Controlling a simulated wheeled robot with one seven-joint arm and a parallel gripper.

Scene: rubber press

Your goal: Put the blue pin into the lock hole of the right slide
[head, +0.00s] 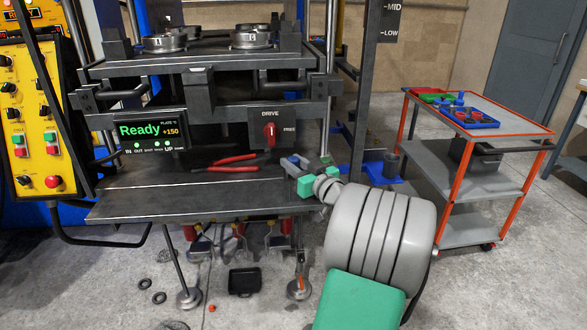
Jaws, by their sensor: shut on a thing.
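My gripper (298,165) is at the right end of the press's dark front table, just above or beside its edge. Its jaws are shut on a small bluish piece (291,160) that looks like the blue pin; the fingers hide most of it. Two round metal pieces, one left (165,43) and one right (251,39), sit on the upper plate of the press. I cannot make out which part is the right slide, and no lock hole can be told at this size.
Red-handled pliers (234,161) lie on the front table (160,198). A red drive knob (270,133) and a display reading Ready (150,130) are above it. An orange-framed cart (418,112) at right carries a blue tray (487,124). The table's left part is clear.

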